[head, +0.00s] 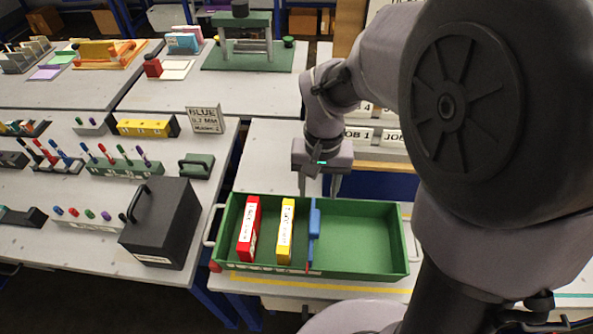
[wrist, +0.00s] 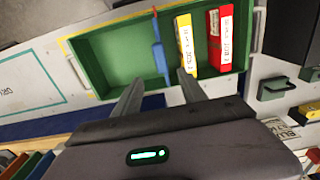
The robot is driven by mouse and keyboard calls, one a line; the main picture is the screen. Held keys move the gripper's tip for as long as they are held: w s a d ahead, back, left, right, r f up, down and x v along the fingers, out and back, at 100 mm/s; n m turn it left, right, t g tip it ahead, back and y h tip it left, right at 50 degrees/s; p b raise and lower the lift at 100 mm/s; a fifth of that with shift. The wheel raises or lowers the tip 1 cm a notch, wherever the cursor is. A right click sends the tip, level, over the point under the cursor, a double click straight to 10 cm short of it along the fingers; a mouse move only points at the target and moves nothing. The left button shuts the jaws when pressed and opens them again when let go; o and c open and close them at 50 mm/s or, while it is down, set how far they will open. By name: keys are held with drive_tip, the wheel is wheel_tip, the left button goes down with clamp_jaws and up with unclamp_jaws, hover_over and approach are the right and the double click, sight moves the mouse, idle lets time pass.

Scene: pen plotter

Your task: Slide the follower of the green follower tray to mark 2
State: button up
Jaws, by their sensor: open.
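The green follower tray (head: 363,243) stands on the near table in the head view; it also shows in the wrist view (wrist: 112,52). Its blue follower (head: 313,226) is an upright plate across the tray, near the middle; it also shows in the wrist view (wrist: 159,48). A yellow block (head: 286,232) and a red block (head: 249,230) with white labels stand upright to its left in the head view. White marks run along the tray's front left edge, too small to read. My gripper (head: 320,190) is open and empty by the tray's far wall, apart from the follower.
White end handles (head: 211,225) stick out from the tray. A black case (head: 160,222) and a green handled block (head: 196,166) stand on the left table. Job-labelled bins (head: 391,136) stand behind. The tray's right part is empty.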

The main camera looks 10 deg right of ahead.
sight(314, 220)
wheel_tip(314, 220, down, 13)
drive_tip(key=b, duration=0.4)
drive_tip(key=shift+r+b, duration=0.15)
drive_tip(key=shift+b, duration=0.15)
drive_tip(key=shift+c, duration=0.4)
clamp_jaws()
drive_tip(key=shift+a, duration=0.1)
idle(0.3)
